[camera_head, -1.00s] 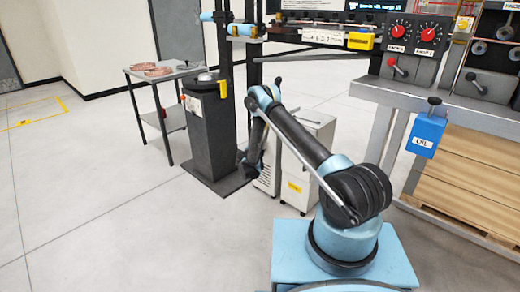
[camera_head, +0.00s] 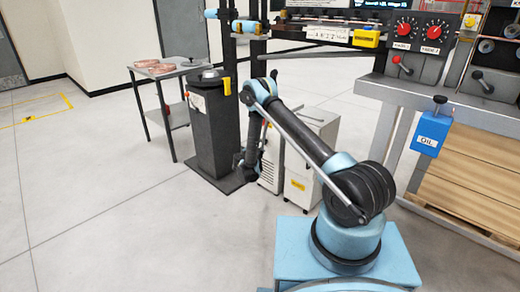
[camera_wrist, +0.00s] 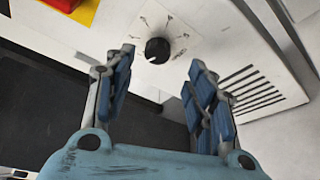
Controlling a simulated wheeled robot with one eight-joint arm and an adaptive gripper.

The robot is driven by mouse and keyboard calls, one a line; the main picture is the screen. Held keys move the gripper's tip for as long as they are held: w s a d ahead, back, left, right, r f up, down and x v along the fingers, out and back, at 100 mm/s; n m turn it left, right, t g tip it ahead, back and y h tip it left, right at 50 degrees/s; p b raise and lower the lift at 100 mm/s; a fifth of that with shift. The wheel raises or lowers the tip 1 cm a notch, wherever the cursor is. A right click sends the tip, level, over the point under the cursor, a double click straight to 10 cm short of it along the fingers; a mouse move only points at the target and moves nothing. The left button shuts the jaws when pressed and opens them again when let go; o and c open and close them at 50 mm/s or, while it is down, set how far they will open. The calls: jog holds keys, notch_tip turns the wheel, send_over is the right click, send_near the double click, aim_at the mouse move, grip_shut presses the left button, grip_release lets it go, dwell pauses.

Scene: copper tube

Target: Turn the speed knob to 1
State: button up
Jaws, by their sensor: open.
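A round black knob (camera_wrist: 157,50) sits on a white panel with dial marks around it in the wrist view. The marks are too small and blurred to read. My gripper (camera_wrist: 161,60) is open and empty. Its two blue-padded fingers stand on either side of the knob in the picture, and I see no contact. In the head view my gripper (camera_head: 244,166) hangs low beside a white cabinet (camera_head: 272,160), partly in front of the black pedestal. The knob cannot be made out there.
A black pedestal (camera_head: 213,130) stands left of the cabinet, and a small table (camera_head: 150,76) behind it. Two red dials (camera_head: 404,29) are on a bench panel at right. A blue oil box (camera_head: 432,133) hangs from the bench. Open floor lies at left.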

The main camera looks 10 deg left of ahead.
jog(key=a+r+m, duration=0.1)
jog(key=a+m, duration=0.1)
jog(key=m, duration=0.5)
jog(key=m+g+h, duration=0.2)
jog(key=m+g, duration=0.2)
jog(key=m, duration=1.7)
send_near(265, 142)
jog(key=a+x, duration=0.1)
jog(key=x, duration=0.8)
jog(key=shift+w+f, duration=0.55)
jog(key=shift+a, duration=0.1)
jog(key=shift+h, duration=0.3)
jog(key=c, duration=1.1)
